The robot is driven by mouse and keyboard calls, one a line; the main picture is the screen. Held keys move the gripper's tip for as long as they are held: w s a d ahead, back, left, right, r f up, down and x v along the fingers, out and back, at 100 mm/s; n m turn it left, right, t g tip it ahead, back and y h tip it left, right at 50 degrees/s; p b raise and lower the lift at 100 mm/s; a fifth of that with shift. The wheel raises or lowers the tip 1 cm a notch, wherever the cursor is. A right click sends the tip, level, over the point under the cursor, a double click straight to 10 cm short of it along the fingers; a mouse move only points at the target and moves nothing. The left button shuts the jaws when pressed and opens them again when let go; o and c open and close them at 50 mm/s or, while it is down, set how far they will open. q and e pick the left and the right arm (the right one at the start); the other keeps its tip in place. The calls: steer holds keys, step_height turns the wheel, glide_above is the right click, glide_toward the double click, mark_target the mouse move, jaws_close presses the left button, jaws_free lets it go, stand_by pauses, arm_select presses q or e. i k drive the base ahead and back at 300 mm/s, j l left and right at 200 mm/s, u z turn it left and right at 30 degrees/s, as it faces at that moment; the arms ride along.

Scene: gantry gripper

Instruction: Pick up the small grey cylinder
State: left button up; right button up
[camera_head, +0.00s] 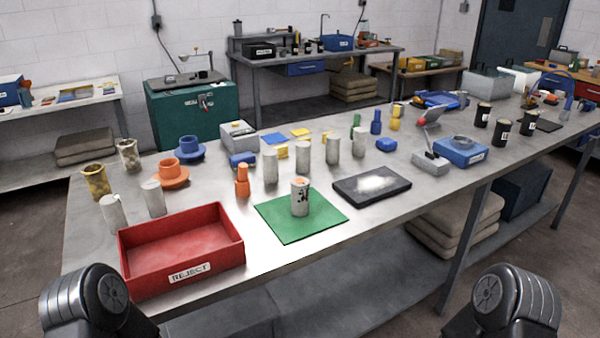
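Several pale grey cylinders stand on the long metal table. Two are at the left, a leaning-looking one (114,212) and one beside it (154,198), behind the red tray. A row runs across the middle: one (270,167), another (303,157), a third (332,150) and one further right (359,141). A light cylinder with dark marks and an orange-brown top (300,200) stands on the green mat (272,226). I cannot tell which one is the small grey cylinder. Dark rounded links of my arms show at both lower corners; neither gripper is in view.
The red REJECT tray (238,238) sits at the near left edge. A black tray with white powder (345,196) lies right of the mat. Orange, blue and yellow parts stand behind. Dark canisters (501,132) and a blue box (461,153) are at the right.

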mark_target(299, 185)
steer(key=l+u, duration=0.35)
steer(key=l, duration=2.25)
